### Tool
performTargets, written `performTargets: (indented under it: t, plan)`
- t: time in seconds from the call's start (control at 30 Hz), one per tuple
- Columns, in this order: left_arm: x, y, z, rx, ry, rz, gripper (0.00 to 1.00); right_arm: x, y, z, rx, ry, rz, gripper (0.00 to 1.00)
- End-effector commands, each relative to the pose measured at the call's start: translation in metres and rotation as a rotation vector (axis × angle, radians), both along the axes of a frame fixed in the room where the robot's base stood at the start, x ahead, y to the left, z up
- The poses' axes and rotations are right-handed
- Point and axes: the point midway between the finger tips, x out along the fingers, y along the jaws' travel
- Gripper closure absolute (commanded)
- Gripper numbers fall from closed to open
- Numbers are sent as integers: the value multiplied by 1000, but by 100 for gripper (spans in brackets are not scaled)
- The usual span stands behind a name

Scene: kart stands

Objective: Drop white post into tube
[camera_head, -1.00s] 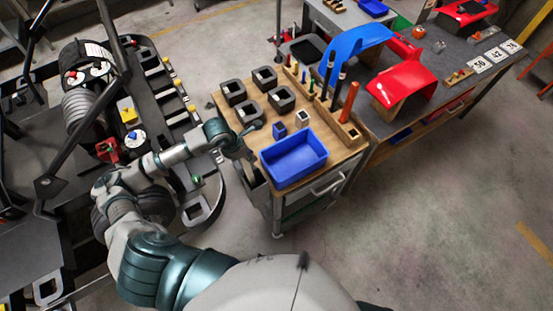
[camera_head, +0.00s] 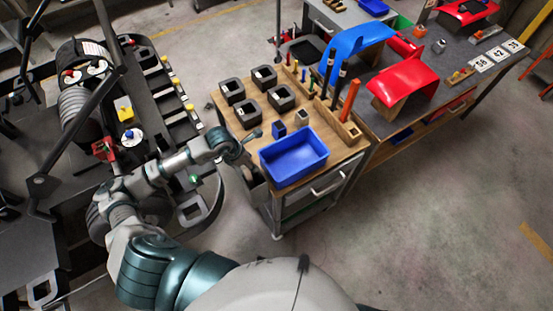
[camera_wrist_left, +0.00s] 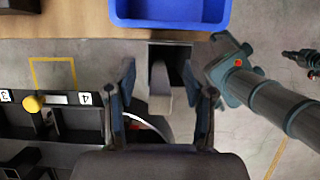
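The white post (camera_wrist_left: 161,88) stands out between the fingers of my left gripper (camera_wrist_left: 160,82) in the left wrist view. Gaps show on both sides of the post, so the gripper is open around it. The far end of the post reaches over or into a dark square tube (camera_wrist_left: 180,58) at the cart's edge; how deep it sits I cannot tell. In the head view my left gripper (camera_head: 249,146) is beside the left edge of the wooden cart top.
A blue bin (camera_head: 293,157) sits on the wooden cart top (camera_head: 334,143) near its front edge. Several black square holders (camera_head: 232,91) stand behind it. A kart frame (camera_head: 150,75) is at left. Floor at right (camera_head: 450,220) is free.

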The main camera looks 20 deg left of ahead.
Motion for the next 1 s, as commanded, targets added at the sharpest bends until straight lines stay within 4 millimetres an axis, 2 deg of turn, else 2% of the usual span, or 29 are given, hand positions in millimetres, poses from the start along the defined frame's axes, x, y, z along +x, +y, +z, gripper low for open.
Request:
performTargets:
  t: [0.27, 0.37, 0.7, 0.83, 1.0]
  plan:
    - [-1, 0, 4, 1, 0, 0, 47, -1, 6, 0, 8, 1, 0, 100]
    - [-4, 4, 15, 2, -1, 0, 47, -1, 5, 0, 7, 1, 0, 100]
    - [-25, 26, 82, 1, -2, 0, 47, -1, 5, 0, 5, 0, -1, 100]
    - [-30, 31, 99, -1, 1, 0, 47, -1, 4, 0, 5, 1, -1, 100]
    - [-33, 33, 108, -2, 1, 0, 47, -1, 4, 0, 5, 1, -1, 100]
